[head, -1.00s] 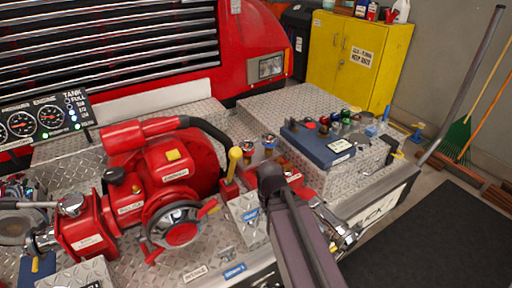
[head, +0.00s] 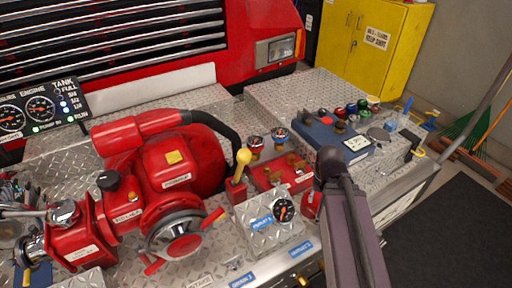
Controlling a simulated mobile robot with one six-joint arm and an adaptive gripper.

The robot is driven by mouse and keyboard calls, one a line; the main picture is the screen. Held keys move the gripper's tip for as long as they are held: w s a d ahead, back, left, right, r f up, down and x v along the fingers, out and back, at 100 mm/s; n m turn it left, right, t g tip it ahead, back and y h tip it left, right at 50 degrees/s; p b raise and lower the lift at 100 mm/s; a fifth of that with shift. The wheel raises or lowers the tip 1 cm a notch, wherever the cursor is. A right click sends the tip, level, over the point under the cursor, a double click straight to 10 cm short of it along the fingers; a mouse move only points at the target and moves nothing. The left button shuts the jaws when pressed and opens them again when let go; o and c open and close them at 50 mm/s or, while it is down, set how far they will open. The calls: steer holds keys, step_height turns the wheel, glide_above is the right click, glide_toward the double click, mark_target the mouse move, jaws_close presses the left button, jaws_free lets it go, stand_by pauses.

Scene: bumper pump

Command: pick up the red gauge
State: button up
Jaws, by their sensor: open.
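Two small round gauges stand upright side by side behind a red block with brass fittings (head: 283,172). The left one (head: 255,143) seems to have a reddish rim, and the right one (head: 281,136) a bluish rim; they are too small to be sure. A black-faced dial (head: 284,210) sits on a silver box in front of the block. A round red part (head: 312,205) shows beside my arm, partly hidden by it; I cannot tell whether it is a gauge. My arm rises from the bottom right to the right of the gauges. My gripper does not show.
A red pump (head: 170,180) with a yellow-knobbed lever (head: 242,160) stands to the left. A blue case (head: 345,145) with coloured knobs or caps lies behind my arm at right. A gauge panel (head: 40,110) is at far left. The diamond-plate deck is bare behind the gauges.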

steer(key=shift+d, duration=0.35)
steer(key=o, duration=0.3)
steer(key=shift+w+a+f+m, duration=0.1)
steer(key=shift+w+f+m, duration=0.05)
steer(key=shift+w+m, duration=0.4)
steer(key=w+a+m+t+y+b, duration=0.2)
steer(key=w+a+m+y, duration=0.2)
steer(key=w+a+m, duration=0.5)
steer(key=m+t+y+b, duration=0.1)
steer(key=m+t+y, duration=0.2)
steer(key=m, duration=1.2)
glide_toward(259, 154)
steer(key=shift+s+d+r, duration=0.25)
steer(key=shift+d+r, duration=0.1)
steer(key=shift+d, duration=0.15)
steer(key=shift+s+d+r, duration=0.25)
steer(key=shift+d+r, duration=0.15)
steer(key=shift+d, duration=0.1)
steer(key=shift+f, duration=0.1)
steer(key=b+x, duration=0.5)
steer(key=x, duration=0.2)
steer(key=shift+w+a+f+b, duration=0.1)
steer(key=shift+a+b, duration=0.05)
steer(key=shift+b, duration=0.2)
steer(key=shift+w+a+f+b, duration=0.25)
steer(key=shift+a+f+b, duration=0.05)
steer(key=shift+a+b, duration=0.1)
